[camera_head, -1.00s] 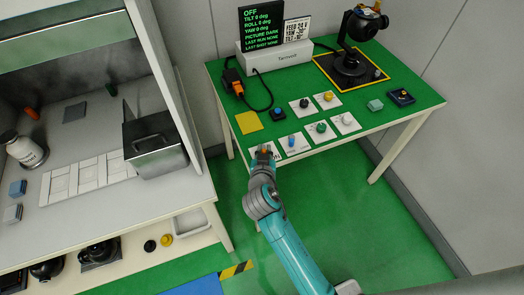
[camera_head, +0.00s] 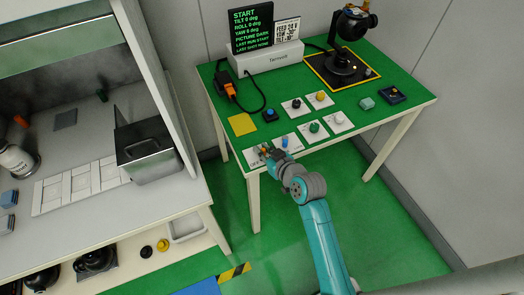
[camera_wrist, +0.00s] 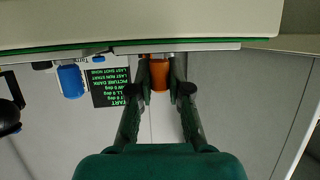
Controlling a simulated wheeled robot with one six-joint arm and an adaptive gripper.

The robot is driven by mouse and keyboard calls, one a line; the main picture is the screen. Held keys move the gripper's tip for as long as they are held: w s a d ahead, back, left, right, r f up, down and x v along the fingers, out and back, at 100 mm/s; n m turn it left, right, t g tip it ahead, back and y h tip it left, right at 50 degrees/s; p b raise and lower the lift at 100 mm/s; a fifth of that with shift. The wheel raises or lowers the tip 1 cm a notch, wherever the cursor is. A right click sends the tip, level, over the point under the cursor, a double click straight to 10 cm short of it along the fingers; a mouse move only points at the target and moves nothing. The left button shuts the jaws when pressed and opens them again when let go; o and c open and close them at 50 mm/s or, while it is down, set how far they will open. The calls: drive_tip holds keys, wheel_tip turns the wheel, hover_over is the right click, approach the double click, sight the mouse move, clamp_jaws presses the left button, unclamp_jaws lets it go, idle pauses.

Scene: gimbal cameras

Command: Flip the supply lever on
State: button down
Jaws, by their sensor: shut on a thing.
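The supply lever is an orange handle (camera_wrist: 160,75) in the wrist view, standing between my two finger tips. My gripper (camera_wrist: 161,89) is shut on it. In the head view my gripper (camera_head: 266,151) is at the front left edge of the green table, over a white plate (camera_head: 251,160) with small lettering. There the gripper hides most of the lever. The black screen (camera_head: 250,30) shows green text: START, tilt, roll and yaw at 0 deg, and PICTURE DARK.
A blue switch (camera_head: 285,142) stands on a white plate just right of my gripper. Several other knob plates, a yellow square (camera_head: 242,124) and a blue button (camera_head: 270,114) lie behind. A black gimbal camera (camera_head: 345,66) stands at the back. A side bench (camera_head: 190,197) is at left.

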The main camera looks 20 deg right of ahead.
drive_tip(key=shift+w+d+n+y, duration=0.1)
drive_tip(key=shift+d+n+y, duration=0.15)
drive_tip(key=shift+n+y, duration=0.65)
drive_tip(key=shift+f+g+y, duration=0.1)
drive_tip(key=shift+g+y, duration=0.2)
drive_tip(key=shift+g, duration=0.1)
drive_tip(key=c, duration=1.1)
unclamp_jaws()
drive_tip(key=v, duration=1.2)
drive_tip(key=shift+a+f, duration=0.1)
